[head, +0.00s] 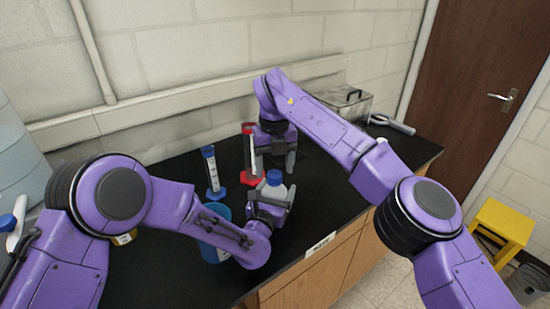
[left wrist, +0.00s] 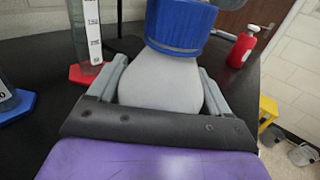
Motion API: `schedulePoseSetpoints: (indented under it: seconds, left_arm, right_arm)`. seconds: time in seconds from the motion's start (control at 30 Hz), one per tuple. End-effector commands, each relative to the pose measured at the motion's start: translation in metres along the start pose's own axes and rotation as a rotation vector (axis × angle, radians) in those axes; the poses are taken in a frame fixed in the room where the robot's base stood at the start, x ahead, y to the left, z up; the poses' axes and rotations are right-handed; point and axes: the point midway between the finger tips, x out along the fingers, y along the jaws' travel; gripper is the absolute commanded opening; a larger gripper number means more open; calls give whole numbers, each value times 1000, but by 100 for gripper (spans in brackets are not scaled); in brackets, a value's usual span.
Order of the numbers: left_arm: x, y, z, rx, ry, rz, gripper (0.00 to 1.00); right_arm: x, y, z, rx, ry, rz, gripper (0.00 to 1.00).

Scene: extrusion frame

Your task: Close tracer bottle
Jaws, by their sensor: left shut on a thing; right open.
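The tracer bottle is a pale, rounded bottle (left wrist: 160,85) with a ribbed blue cap (left wrist: 180,25) on its top. In the head view the blue cap (head: 274,176) shows above the bottle (head: 272,191). My left gripper (head: 272,201) is shut on the bottle's body, one finger on each side, and the bottle stands close to upright. The cap sits over the neck; I cannot tell whether it is tight. My right gripper (head: 275,163) is open, just behind the cap and apart from it in the head view.
A red-based cylinder (head: 250,179) and a blue-based cylinder (head: 212,170) stand left of my right gripper. A blue container (head: 214,240) is partly behind my left arm. A metal box (head: 346,103) stands at the back right of the black bench (head: 330,205). A red bottle (left wrist: 242,48) shows in the left wrist view.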

Motion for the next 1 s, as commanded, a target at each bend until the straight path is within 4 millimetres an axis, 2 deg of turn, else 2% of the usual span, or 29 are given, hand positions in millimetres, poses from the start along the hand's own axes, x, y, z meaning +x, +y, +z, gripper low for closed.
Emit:
schedulePoseSetpoints:
  seconds: [0.13, 0.4, 0.73, 0.77, 0.8, 1.0]
  left_arm:
    - [0, 0, 1, 0, -1, 0, 0]
    - [0, 0, 1, 0, -1, 0, 0]
    - [0, 0, 1, 0, -1, 0, 0]
    - [0, 0, 1, 0, -1, 0, 89]
    - [0, 0, 1, 0, -1, 0, 100]
    - [0, 0, 0, 0, -1, 0, 100]
  right_arm:
    - [-35, 1, 0, 3, -6, -2, 70]
    - [-53, 1, 0, 1, 0, -2, 70]
    - [-55, 0, 0, -1, -1, 0, 70]
    - [-55, 0, 0, 0, -1, 0, 70]
    - [-55, 0, 0, 0, -1, 0, 70]
    - [-55, 0, 0, 0, -1, 0, 70]
